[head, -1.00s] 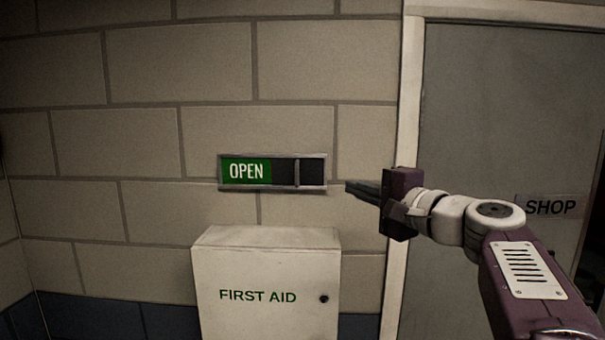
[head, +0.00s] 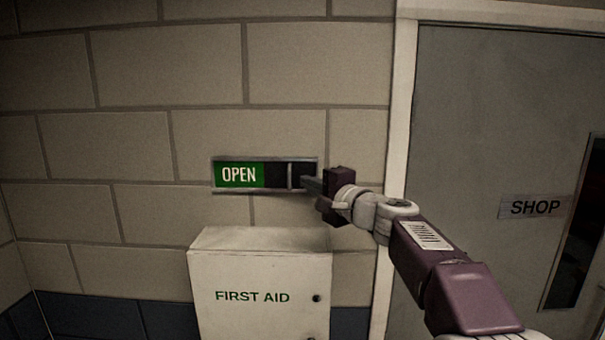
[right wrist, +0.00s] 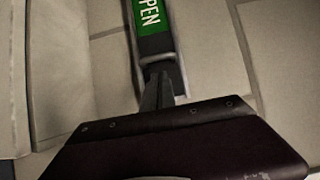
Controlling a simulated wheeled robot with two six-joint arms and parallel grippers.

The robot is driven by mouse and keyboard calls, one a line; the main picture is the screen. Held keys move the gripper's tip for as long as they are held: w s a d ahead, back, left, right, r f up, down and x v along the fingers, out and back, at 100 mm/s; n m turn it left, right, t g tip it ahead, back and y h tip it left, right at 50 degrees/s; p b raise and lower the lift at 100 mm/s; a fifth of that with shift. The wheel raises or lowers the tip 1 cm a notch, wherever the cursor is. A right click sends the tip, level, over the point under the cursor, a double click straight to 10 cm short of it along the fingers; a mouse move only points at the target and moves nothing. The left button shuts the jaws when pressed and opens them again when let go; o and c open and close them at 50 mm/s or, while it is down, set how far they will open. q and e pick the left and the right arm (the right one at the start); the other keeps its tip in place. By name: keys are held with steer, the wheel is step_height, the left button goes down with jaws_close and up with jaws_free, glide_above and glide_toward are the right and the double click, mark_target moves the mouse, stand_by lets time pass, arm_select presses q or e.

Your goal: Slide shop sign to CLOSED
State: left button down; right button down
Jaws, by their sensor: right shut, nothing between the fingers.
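The shop sign (head: 264,162) is mounted on the block wall. Its green OPEN panel (head: 239,175) shows at the left and a dark slider with a thin upright tab (head: 289,175) covers the right part. My right gripper (head: 304,180) is shut and empty, with its fingertips at the sign's right part, just right of the tab. I cannot tell whether they touch it. In the right wrist view the shut fingers (right wrist: 157,92) point at the dark part of the sign, below the green panel (right wrist: 150,17). My left gripper is not in view.
A white FIRST AID box (head: 258,275) is fixed to the wall just below the sign. A grey door (head: 490,120) with a SHOP plate (head: 534,207) and a pale frame (head: 398,110) stands at the right. The wall left of the sign is clear.

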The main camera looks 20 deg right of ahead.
steer(key=shift+w+a, duration=0.3)
steer(key=shift+a, duration=0.6)
